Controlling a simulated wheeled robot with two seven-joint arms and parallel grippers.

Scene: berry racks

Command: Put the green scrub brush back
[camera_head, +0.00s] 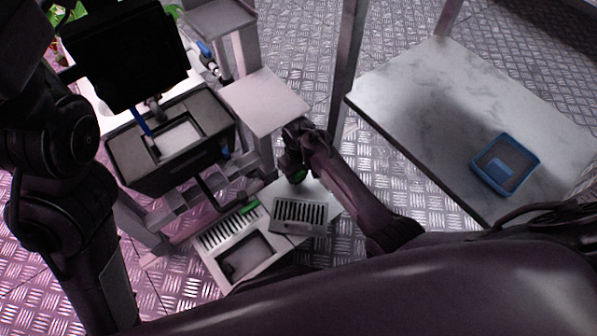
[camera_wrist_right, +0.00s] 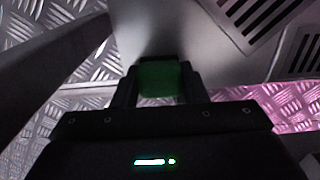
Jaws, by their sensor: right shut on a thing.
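My right gripper (camera_head: 298,172) is shut on the green scrub brush (camera_head: 299,178), low over a pale surface near the slotted racks. In the right wrist view, the brush (camera_wrist_right: 160,80) shows as a green block between the two dark fingers of the gripper (camera_wrist_right: 158,84). Its bristles and underside are hidden. A second green piece (camera_head: 250,207) lies at the edge of a pale slotted rack (camera_head: 208,250). My left arm comes in at the left, but its gripper is not in view.
A smaller grey slotted tray (camera_head: 300,216) is beside the larger rack. A dark sink-like bin (camera_head: 172,140) and a pale shelf (camera_head: 265,102) stand behind. A marble table (camera_head: 440,100) at right holds a blue basket (camera_head: 505,165). A post (camera_head: 347,65) rises beside the table.

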